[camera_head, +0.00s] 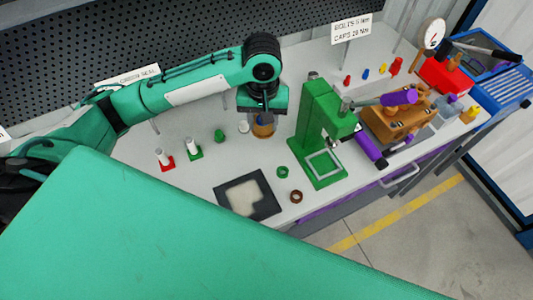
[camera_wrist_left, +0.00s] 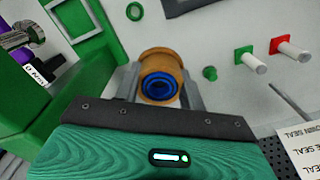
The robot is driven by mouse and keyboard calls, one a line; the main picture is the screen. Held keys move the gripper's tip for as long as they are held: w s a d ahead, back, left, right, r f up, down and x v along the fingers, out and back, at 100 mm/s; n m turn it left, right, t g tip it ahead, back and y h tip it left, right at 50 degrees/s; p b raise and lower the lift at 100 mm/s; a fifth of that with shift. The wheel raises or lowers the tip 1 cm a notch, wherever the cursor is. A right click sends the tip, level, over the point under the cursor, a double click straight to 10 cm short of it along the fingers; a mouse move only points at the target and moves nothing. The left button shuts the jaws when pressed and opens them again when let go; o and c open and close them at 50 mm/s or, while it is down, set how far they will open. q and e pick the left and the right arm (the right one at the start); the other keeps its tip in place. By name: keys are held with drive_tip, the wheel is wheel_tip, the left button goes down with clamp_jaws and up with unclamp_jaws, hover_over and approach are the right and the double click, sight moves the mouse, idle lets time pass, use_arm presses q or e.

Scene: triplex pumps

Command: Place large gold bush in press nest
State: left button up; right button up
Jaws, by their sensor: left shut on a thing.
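My left gripper (camera_head: 263,122) is shut on the large gold bush (camera_head: 263,130), above the bench left of the green arbor press. In the left wrist view the gold bush (camera_wrist_left: 161,60) sits between the two grey fingers (camera_wrist_left: 160,85), with blue rings inside its bore. The green press (camera_head: 322,118) stands upright on the bench. Its nest, a pale square frame (camera_head: 322,165) on the press base, looks empty, and the bush is apart from it. The nest frame also shows in the left wrist view (camera_wrist_left: 97,12), at the upper left. My right gripper is not in view.
A green ring (camera_head: 282,172) and a brown ring (camera_head: 296,197) lie in front of the press. A dark tray (camera_head: 268,208) is at the front edge. Red and green bases with white pins (camera_head: 164,158) stand left. A brown pump block (camera_head: 395,125) and purple-handled tools are right.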

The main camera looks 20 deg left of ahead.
use_arm(q)
drive_tip(key=p, duration=0.1)
hover_over(264, 160)
wheel_tip(264, 160, down, 10)
drive_tip(key=shift+f, duration=2.7)
drive_tip(key=shift+f+p, duration=0.1)
drive_tip(key=shift+p, duration=0.25)
drive_tip(key=o, duration=0.9)
drive_tip(key=shift+o, duration=0.8)
